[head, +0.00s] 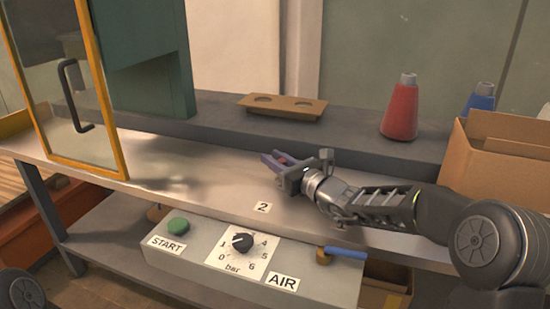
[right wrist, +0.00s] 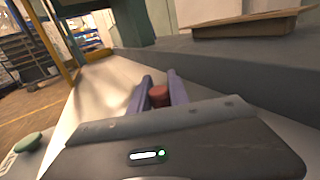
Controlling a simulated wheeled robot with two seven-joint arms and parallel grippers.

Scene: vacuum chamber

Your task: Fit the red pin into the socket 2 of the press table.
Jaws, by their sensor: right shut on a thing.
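My right gripper (head: 274,160) reaches in from the right, low over the press table (head: 205,165). Its purple-grey fingers are shut on the red pin (right wrist: 159,96), whose red top shows between them in the right wrist view. In the head view the fingers mostly hide the pin. A label "2" (head: 262,207) is on the table's front part, nearer than the gripper. No socket opening can be made out; I cannot tell whether the pin touches the table. My left gripper is not in view.
A wooden holder (head: 283,107) with two round holes lies on the rear ledge. A red cone bottle (head: 401,112), a blue one (head: 480,103) and a cardboard box (head: 497,150) stand right. A yellow-framed door (head: 116,120) stands left. A control panel (head: 205,262) is below the table's front.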

